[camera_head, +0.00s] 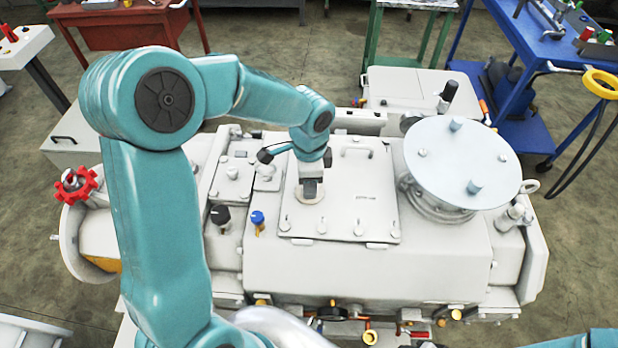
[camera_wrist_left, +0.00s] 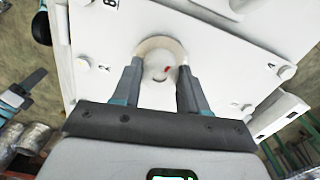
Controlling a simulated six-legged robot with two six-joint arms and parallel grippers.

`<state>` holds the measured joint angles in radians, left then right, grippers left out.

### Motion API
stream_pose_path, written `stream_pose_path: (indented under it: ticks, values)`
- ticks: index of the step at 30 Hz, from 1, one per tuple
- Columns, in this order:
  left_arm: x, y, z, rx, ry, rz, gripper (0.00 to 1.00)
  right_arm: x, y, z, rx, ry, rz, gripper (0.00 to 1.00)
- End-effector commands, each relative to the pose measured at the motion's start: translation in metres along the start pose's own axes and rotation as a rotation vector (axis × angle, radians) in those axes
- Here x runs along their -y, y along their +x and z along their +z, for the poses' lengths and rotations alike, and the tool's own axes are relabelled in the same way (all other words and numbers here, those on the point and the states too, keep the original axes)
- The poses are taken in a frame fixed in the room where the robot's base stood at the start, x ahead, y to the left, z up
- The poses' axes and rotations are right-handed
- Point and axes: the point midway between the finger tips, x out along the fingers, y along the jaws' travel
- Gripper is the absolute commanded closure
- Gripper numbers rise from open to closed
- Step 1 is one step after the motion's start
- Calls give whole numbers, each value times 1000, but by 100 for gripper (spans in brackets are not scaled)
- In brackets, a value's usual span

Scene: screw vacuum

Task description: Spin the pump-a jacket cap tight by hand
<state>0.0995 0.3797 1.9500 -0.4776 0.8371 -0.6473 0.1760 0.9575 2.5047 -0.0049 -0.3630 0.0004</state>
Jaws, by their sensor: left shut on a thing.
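My left gripper (camera_head: 311,190) reaches down onto the flat top plate of the pale pump body (camera_head: 350,275). A beige ring (camera_wrist_left: 163,42) surrounds the cap on the plate. In the head view the gripper hides the cap, and only part of the ring (camera_head: 308,201) shows. How tightly the cap sits cannot be told. My right gripper is not in view.
A large round metal lid (camera_head: 462,160) stands right of the plate. A red handwheel (camera_head: 75,184) is at the left end. Black (camera_head: 220,215) and blue (camera_head: 257,218) knobs stand left of the plate. A blue cart (camera_head: 560,55) is at the back right.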

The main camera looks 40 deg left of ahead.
Motion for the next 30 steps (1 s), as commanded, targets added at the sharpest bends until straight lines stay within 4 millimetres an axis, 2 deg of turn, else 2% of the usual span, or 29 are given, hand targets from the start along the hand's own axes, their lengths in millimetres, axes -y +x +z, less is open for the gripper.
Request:
stream_pose_path:
  ticks: [12, 29, 30]
  values:
    - [2, -3, -2, -7, 191, -10, 87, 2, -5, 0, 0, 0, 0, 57]
    - [3, -3, -2, -7, 220, -11, 87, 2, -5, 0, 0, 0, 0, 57]
    - [3, -3, -2, -7, 220, -11, 50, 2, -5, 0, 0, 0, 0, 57]
